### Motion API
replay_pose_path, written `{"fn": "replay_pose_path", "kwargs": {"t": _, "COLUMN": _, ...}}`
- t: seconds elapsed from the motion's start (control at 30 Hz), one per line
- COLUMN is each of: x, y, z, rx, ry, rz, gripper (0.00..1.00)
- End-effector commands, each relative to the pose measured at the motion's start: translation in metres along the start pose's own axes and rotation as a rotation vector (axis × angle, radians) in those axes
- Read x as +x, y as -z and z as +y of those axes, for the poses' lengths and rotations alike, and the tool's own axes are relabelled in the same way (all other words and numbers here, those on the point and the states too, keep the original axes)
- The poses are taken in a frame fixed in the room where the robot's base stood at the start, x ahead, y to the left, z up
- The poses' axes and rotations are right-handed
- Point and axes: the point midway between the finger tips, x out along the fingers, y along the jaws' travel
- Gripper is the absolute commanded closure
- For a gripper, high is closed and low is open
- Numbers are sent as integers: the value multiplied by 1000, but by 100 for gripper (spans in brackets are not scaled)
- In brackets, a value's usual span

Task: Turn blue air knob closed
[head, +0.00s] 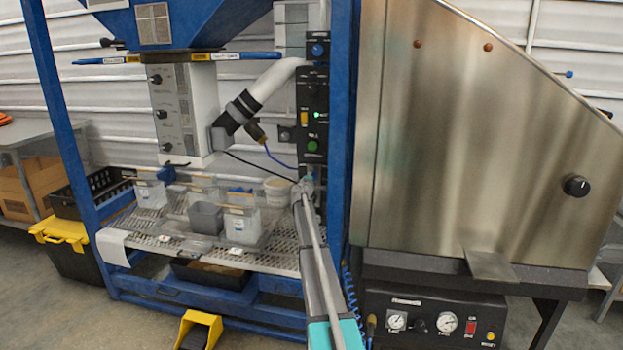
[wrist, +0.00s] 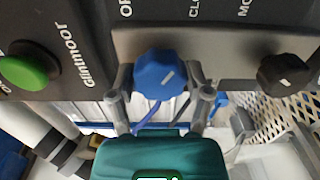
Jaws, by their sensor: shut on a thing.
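In the wrist view the blue air knob (wrist: 158,72) sits on a grey strip of the panel, with a short white mark on its face. My gripper (wrist: 163,90) has one finger on each side of the knob and is shut on it. Cut-off labels starting "OP" and "CLO" show on the dark panel above the knob. In the head view my gripper (head: 304,187) is at the foot of the narrow black control box (head: 314,95). The held knob cannot be made out there.
A black knob (wrist: 286,73) is right of the blue knob, and a green button (wrist: 28,70) is left. In the head view a blue post (head: 345,120) and a large steel cabinet (head: 470,150) stand right of my arm. Tubs (head: 206,217) sit on the mesh shelf to the left.

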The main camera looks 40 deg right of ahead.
Motion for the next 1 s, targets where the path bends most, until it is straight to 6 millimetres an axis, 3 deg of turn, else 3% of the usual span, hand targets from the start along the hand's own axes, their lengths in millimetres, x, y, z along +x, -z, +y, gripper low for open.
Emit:
{"fn": "replay_pose_path", "kwargs": {"t": 0.4, "x": 1, "y": -2, "z": 0, "rx": 231, "ry": 0, "rz": -3, "gripper": 83}}
{"fn": "replay_pose_path", "kwargs": {"t": 0.93, "x": 1, "y": -1, "z": 0, "rx": 261, "ry": 0, "rz": -3, "gripper": 83}}
{"fn": "replay_pose_path", "kwargs": {"t": 0.97, "x": 1, "y": -1, "z": 0, "rx": 261, "ry": 0, "rz": -3, "gripper": 30}}
{"fn": "replay_pose_path", "kwargs": {"t": 1.0, "x": 1, "y": -1, "z": 0, "rx": 261, "ry": 0, "rz": -3, "gripper": 23}}
